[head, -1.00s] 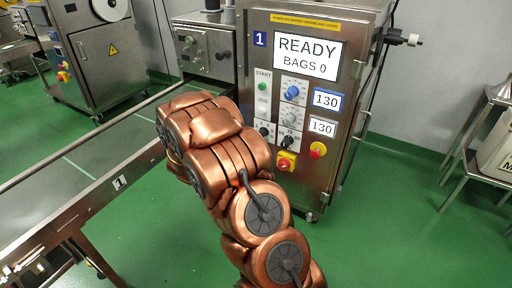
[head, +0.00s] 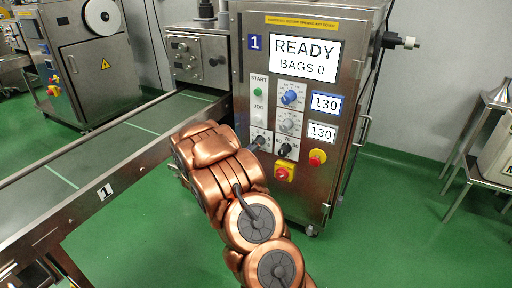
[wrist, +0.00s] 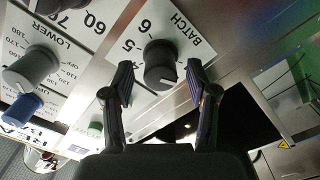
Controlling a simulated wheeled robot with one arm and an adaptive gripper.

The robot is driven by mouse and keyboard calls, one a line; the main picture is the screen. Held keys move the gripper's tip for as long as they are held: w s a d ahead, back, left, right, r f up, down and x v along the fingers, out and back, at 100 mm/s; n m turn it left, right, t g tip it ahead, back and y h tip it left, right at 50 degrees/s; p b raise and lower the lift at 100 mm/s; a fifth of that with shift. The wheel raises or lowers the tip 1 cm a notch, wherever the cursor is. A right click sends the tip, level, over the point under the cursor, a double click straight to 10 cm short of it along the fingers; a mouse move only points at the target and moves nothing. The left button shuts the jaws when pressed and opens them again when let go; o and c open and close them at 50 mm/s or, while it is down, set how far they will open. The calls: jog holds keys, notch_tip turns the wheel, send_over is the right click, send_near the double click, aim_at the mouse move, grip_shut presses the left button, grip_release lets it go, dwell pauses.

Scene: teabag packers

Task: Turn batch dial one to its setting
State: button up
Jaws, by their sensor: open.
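The batch dial is a round black knob with a white pointer line, large in the wrist view (wrist: 160,66). It sits on a white plate marked BATCH (wrist: 178,22) with numbers, among them 5 and 6. The pointer line lies towards the lower right in the wrist view. My gripper (wrist: 160,88) is open, with one dark finger on each side of the dial's near edge. I see no finger touching the knob. In the head view the dial's plate (head: 254,131) is at the lower left of the control panel, and my copper arm hides most of the gripper.
Cabinet one (head: 350,100) has a screen (head: 305,57) reading READY, BAGS 0. A blue knob (head: 290,97), a grey knob (head: 288,125) and a red-yellow switch (head: 284,171) are close by. A conveyor (head: 110,150) runs on the left.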

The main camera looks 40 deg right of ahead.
jog(key=shift+w+d, duration=0.2)
jog(key=shift+d, duration=0.45)
grip_shut()
